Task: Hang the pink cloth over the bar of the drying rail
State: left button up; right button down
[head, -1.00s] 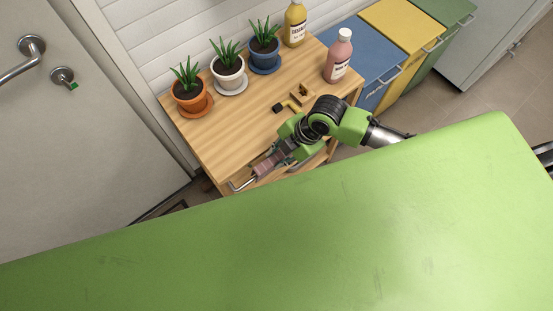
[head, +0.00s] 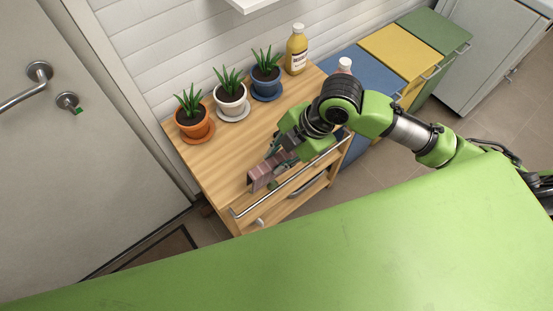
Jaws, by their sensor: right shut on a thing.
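The pink cloth (head: 261,177) is a small, folded, dusky-pink piece in the head view. My right gripper (head: 281,160) is shut on it, and the fingers are partly hidden by the cloth and my wrist. The cloth is over the front edge of the wooden cabinet's top, on the cabinet side of the rail in the picture; I cannot tell how high it is. The drying rail's metal bar (head: 299,175) runs along the cabinet's front and looks bare. My left gripper is out of view.
The wooden cabinet (head: 205,152) bears potted plants in orange (head: 194,130), white (head: 231,107) and blue (head: 266,84) pots. A grey door (head: 40,150) is at left.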

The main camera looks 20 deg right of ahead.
jog(key=shift+f, duration=0.1)
jog(key=shift+f+b, duration=0.55)
jog(key=shift+f, duration=0.6)
jog(key=c, duration=2.8)
grip_release()
grip_shut()
